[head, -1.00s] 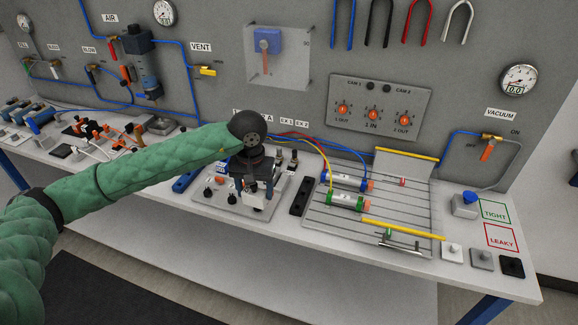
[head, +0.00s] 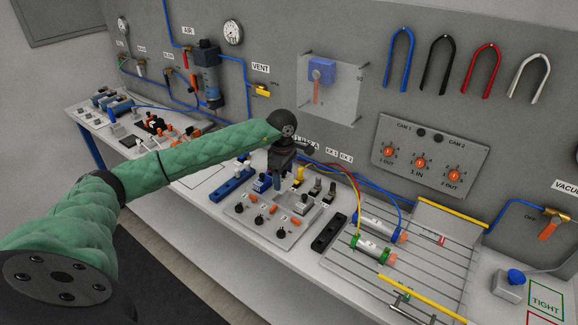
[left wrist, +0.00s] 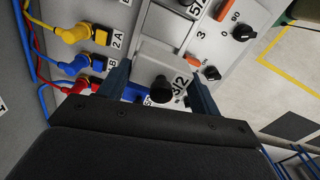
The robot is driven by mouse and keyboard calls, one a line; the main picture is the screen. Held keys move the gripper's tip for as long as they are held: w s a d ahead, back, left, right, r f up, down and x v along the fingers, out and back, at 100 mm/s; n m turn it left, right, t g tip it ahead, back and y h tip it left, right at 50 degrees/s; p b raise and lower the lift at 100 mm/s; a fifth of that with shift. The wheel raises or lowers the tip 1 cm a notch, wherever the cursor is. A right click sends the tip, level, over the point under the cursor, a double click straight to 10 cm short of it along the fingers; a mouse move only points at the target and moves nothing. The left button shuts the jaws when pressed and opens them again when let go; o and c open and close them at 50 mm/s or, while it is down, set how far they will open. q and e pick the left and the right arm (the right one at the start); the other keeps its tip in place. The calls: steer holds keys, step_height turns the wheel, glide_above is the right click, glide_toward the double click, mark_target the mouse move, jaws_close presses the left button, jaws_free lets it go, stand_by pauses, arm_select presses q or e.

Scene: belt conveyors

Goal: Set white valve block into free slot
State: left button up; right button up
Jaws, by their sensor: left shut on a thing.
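My left gripper (head: 280,181) is low over the back of the grey valve panel (head: 247,222) in the head view. In the left wrist view its two dark blue fingers (left wrist: 160,88) are shut on a pale block with a black knob (left wrist: 163,82), which I take for the white valve block. The fingers largely hide the block in the head view. Beneath it in the left wrist view lies a blue part (left wrist: 133,94) with a printed label beside it. I cannot tell whether the block touches the panel, and the free slot is not clearly visible. My right gripper is out of view.
Yellow and blue plugs with hoses (left wrist: 80,33) stand close to one finger. A black rail (head: 329,233) and a slotted plate with cylinders (head: 408,251) lie to the right. A blue rail (head: 232,184) lies left of the panel. The upright back board rises behind.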

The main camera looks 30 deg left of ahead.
mark_target(282, 181)
arm_select(q)
steer(key=shift+w+a+f+n, duration=0.2)
steer(key=shift+w+a+n, duration=0.1)
steer(key=shift+w+a, duration=0.2)
steer(key=shift+s+f, duration=0.3)
steer(key=shift+f, duration=0.1)
steer(key=shift+w+f, duration=0.1)
steer(key=shift+f, duration=1.45)
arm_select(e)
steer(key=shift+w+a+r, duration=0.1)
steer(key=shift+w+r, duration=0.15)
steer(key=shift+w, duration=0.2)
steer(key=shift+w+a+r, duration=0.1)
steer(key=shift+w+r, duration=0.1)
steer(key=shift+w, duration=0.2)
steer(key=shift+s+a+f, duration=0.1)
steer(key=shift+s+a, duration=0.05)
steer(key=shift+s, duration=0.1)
arm_select(q)
steer(key=shift+b, duration=0.4)
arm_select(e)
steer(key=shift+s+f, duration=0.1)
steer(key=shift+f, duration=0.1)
